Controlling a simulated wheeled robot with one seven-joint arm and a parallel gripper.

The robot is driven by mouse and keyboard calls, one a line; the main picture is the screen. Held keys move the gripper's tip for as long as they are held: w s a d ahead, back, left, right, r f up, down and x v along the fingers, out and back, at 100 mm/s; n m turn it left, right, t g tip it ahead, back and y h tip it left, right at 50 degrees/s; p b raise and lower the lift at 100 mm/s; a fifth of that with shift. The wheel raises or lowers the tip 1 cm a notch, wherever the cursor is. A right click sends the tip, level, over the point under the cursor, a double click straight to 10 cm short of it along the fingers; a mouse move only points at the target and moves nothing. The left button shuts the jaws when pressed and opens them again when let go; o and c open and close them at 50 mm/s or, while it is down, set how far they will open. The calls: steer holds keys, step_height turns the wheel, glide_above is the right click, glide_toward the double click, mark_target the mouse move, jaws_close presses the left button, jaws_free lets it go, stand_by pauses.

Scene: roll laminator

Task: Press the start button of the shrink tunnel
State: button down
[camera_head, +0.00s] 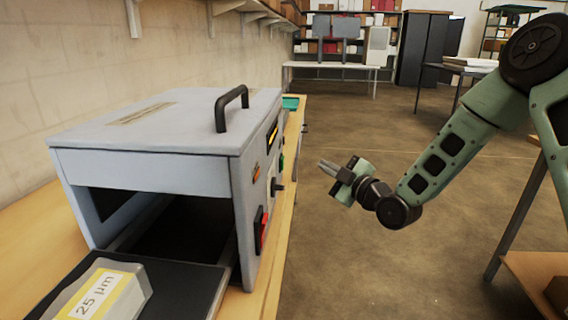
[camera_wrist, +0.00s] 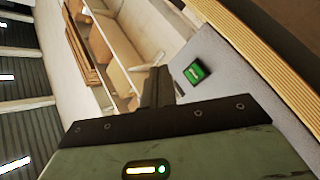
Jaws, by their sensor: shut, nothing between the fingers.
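The shrink tunnel (camera_head: 170,125) is a grey box with a black handle on top, on the wooden bench at the left. Its control side faces right and is seen at a steep slant. A green button (camera_wrist: 194,72) shows on its grey panel in the wrist view; in the head view a small green spot (camera_head: 281,163) sits at the far end of that side. My gripper (camera_head: 325,168) is shut and empty, right of the panel with a gap between. In the wrist view its dark fingers (camera_wrist: 158,82) appear just left of the green button. I see no contact.
A red switch (camera_head: 262,231) and a dark knob (camera_head: 277,185) are on the same side panel. A box labelled "25 µm" (camera_head: 100,292) lies on the black tray at the open front. Shelves run along the left wall.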

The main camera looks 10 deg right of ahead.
mark_target(283, 163)
steer(key=w+a, duration=0.2)
steer(key=a, duration=0.4)
steer(key=shift+a, duration=0.4)
steer(key=shift+w+a+b, duration=0.1)
steer(key=shift+b, duration=0.25)
stand_by(1.4)
steer(key=shift+w+a, duration=0.1)
steer(key=shift+a, duration=0.2)
